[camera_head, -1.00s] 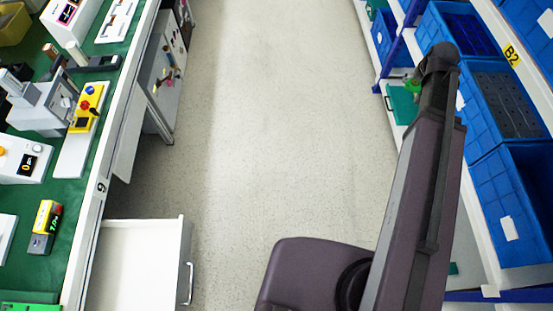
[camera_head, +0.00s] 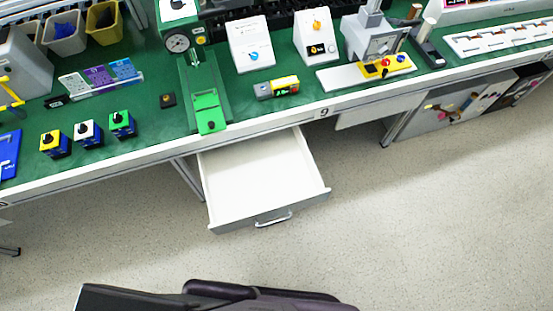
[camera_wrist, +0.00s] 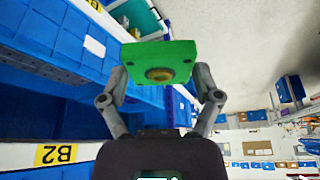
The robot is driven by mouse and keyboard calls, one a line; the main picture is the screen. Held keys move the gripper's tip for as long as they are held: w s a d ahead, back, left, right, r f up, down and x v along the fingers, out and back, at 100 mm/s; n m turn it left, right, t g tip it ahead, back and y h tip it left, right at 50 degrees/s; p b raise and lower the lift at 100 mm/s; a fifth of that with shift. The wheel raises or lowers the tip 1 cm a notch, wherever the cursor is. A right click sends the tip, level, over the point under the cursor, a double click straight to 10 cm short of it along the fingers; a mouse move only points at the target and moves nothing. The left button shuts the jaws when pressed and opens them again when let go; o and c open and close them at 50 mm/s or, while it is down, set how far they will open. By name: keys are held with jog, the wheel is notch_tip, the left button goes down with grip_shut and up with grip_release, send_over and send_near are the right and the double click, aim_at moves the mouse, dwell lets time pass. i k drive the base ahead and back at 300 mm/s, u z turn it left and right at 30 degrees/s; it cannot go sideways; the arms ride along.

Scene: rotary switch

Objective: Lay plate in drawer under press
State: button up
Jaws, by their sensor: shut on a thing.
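In the wrist view, my gripper (camera_wrist: 160,82) is shut on a green square plate (camera_wrist: 150,54) with a round brass-coloured centre and small corner holes. The plate is held between the two fingers, clear of any surface. In the head view, a white drawer (camera_head: 262,180) stands pulled out below the bench and looks empty. Above it on the bench is a green device with a dial gauge (camera_head: 178,42) and a long green base. A grey press-like machine (camera_head: 372,40) stands further right. My gripper and the plate are outside the head view.
The green-topped bench (camera_head: 225,75) carries several boxes, switches and bins. Open floor (camera_head: 420,220) lies in front of the drawer. In the wrist view, blue shelf bins (camera_wrist: 45,35) are near the gripper on the left.

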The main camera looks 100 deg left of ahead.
aim_at(263, 188)
jog(key=z, duration=0.1)
jog(key=k, duration=2.55)
jog(key=u, duration=1.5)
